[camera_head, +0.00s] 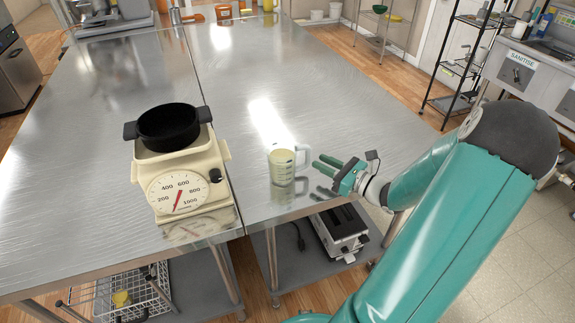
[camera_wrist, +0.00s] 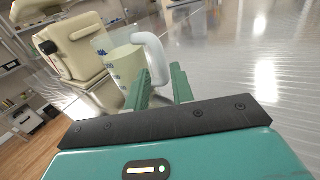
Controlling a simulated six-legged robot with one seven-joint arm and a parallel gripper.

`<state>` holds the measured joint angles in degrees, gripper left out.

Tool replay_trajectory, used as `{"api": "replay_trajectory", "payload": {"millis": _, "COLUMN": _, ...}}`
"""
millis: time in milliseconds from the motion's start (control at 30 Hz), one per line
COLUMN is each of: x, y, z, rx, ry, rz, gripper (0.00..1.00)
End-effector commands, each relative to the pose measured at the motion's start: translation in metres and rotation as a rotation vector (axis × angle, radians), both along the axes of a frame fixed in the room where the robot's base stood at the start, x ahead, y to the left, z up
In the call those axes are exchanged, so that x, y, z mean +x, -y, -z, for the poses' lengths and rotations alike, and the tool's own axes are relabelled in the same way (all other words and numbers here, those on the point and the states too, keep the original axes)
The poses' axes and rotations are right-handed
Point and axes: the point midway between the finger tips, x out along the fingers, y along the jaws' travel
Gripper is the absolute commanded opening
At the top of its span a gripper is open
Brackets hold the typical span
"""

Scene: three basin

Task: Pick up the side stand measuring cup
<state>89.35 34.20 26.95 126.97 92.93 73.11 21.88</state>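The measuring cup (camera_head: 282,167) is clear with pale yellowish contents and a white handle. It stands upright on the steel table (camera_head: 335,108) near its front edge. In the wrist view the cup (camera_wrist: 124,62) shows blue markings, and its white handle is turned toward my gripper. My gripper (camera_head: 322,166) is just right of the cup, its green fingers pointing at the handle. In the wrist view the two fingers of my gripper (camera_wrist: 163,85) are apart, with nothing held between them. The handle's lower end overlaps the left finger; I cannot tell whether they touch.
A cream kitchen scale (camera_head: 178,170) with a black pot (camera_head: 167,127) on top stands left of the cup. A toaster-like appliance (camera_head: 340,230) sits on the shelf below the table. The tabletop behind the cup is clear.

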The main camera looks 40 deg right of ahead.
Motion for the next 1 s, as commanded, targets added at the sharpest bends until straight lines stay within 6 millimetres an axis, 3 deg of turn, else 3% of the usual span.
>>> {"api": "replay_trajectory", "payload": {"millis": 433, "x": 0.053, "y": -0.011, "z": -0.002, "rx": -0.002, "ry": 0.002, "rz": -0.005, "gripper": 0.24}}
{"api": "replay_trajectory", "payload": {"millis": 733, "x": 0.058, "y": -0.012, "z": -0.002, "rx": -0.002, "ry": 0.0, "rz": -0.003, "gripper": 0.24}}
{"api": "replay_trajectory", "payload": {"millis": 867, "x": 0.058, "y": -0.012, "z": -0.002, "rx": -0.002, "ry": 0.0, "rz": -0.003, "gripper": 0.0}}
{"api": "replay_trajectory", "payload": {"millis": 1000, "x": 0.058, "y": -0.012, "z": -0.002, "rx": -0.002, "ry": 0.001, "rz": -0.003, "gripper": 0.0}}
